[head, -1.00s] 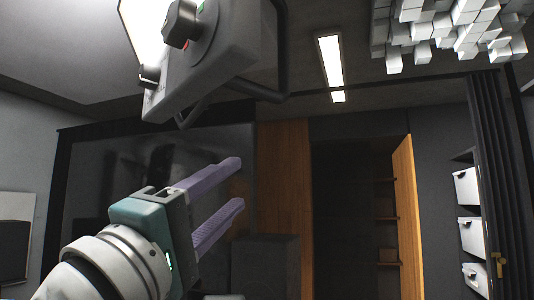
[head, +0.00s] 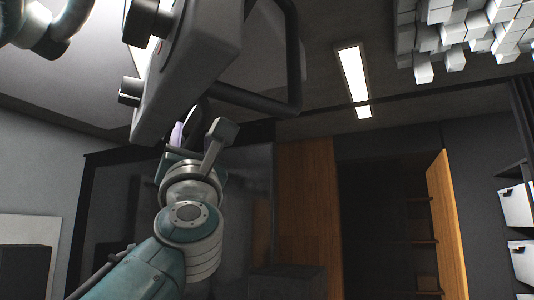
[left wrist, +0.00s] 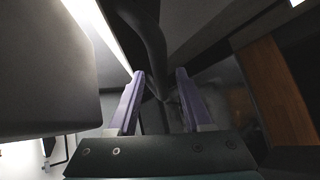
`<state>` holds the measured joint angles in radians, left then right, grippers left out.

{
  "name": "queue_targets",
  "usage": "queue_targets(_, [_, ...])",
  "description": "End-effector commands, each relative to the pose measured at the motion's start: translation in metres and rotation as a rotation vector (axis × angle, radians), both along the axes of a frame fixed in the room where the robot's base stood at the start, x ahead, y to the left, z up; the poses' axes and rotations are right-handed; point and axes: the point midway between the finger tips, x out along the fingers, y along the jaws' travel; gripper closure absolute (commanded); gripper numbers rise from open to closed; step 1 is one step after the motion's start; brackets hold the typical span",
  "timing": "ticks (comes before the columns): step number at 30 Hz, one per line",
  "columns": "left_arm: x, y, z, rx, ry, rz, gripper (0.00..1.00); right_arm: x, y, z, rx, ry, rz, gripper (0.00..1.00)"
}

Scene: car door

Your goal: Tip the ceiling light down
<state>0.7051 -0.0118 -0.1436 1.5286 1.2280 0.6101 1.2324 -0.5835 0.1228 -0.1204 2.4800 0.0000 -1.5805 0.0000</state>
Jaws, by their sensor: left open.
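The ceiling light (head: 200,65) is a large grey housing with dark knobs and a bright lit face, hanging at the top of the head view. A dark tubular handle (head: 294,60) loops from its right and lower side. My left gripper (head: 188,122) is just below and behind the housing, its fingers partly hidden by it. In the left wrist view the gripper (left wrist: 159,76) has its two purple fingers apart, with a dark tube (left wrist: 150,40), seemingly the handle, ahead between them. I cannot tell whether it touches either finger. My right gripper is not in view.
The light's grey housing (left wrist: 45,85) is close on the left in the wrist view. White ceiling blocks (head: 465,35) hang at upper right. A wooden cabinet door (head: 447,220) stands open at right. A pale rounded metallic part (head: 45,35) shows at upper left.

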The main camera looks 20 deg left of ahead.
Motion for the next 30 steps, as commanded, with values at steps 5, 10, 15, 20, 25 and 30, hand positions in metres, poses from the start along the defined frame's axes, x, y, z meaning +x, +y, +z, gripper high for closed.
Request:
queue_targets(5, [0.0065,0.0050,0.0083,0.001,0.000,0.001,0.50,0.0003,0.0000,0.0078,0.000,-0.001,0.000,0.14])
queue_targets(10, [0.0069,0.0052,0.0073,0.001,0.000,0.001,0.50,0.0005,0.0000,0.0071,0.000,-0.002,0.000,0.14])
queue_targets(15, [0.0068,0.0051,0.0073,0.001,0.001,0.000,0.62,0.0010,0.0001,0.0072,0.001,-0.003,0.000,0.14])
queue_targets(20, [0.0067,0.0050,0.0073,0.001,0.001,0.000,0.80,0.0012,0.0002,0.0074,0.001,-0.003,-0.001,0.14])
queue_targets(25, [0.0067,0.0049,0.0072,0.001,0.000,0.001,0.99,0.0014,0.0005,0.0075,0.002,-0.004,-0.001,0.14])
queue_targets(30, [0.0065,0.0050,0.0073,0.001,0.000,0.001,1.00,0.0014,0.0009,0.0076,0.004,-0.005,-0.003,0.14])
